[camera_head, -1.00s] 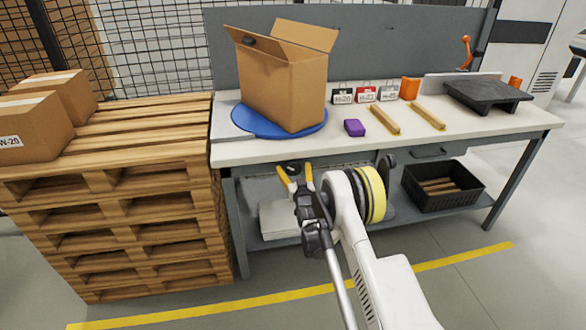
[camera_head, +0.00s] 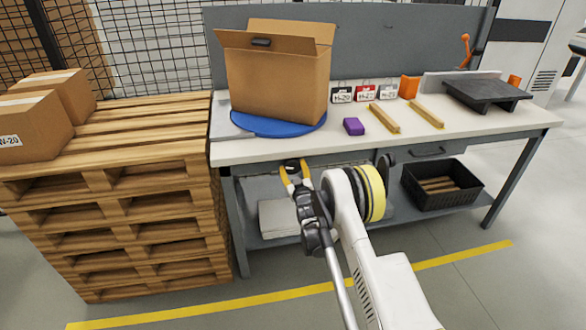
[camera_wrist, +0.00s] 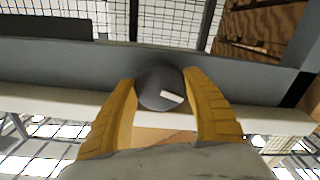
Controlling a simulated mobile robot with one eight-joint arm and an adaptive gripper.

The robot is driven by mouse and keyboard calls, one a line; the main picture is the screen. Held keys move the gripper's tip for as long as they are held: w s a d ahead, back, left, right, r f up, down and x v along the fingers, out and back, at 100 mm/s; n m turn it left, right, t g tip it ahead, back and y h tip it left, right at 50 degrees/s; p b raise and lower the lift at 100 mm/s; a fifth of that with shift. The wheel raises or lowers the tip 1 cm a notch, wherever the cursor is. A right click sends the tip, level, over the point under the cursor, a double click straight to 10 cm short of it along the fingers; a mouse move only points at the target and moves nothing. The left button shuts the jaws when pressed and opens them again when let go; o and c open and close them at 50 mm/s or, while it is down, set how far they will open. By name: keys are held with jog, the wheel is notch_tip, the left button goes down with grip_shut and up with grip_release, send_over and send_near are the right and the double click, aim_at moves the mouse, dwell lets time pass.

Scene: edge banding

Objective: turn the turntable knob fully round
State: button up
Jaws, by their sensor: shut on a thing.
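The turntable knob (camera_wrist: 157,86) is a dark round knob with a pale bar mark, on the bench's front edge. In the wrist view it sits between the two yellow fingers of my gripper (camera_wrist: 165,95), which are shut on it. The mark points to the lower right in that view. In the head view my gripper (camera_head: 293,172) reaches the front of the bench below the turntable; the knob is mostly hidden there. The blue turntable (camera_head: 279,126) lies on the bench top.
The workbench (camera_head: 340,148) also holds a purple block (camera_head: 353,127), wooden strips (camera_head: 384,118), label cards and a dark stand (camera_head: 487,96). A black crate (camera_head: 442,187) is on the lower shelf. A pallet stack (camera_head: 130,190) stands close on the left.

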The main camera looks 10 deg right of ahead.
jog(key=shift+n, duration=1.3)
jog(key=o, duration=1.2)
jog(key=shift+f, duration=0.1)
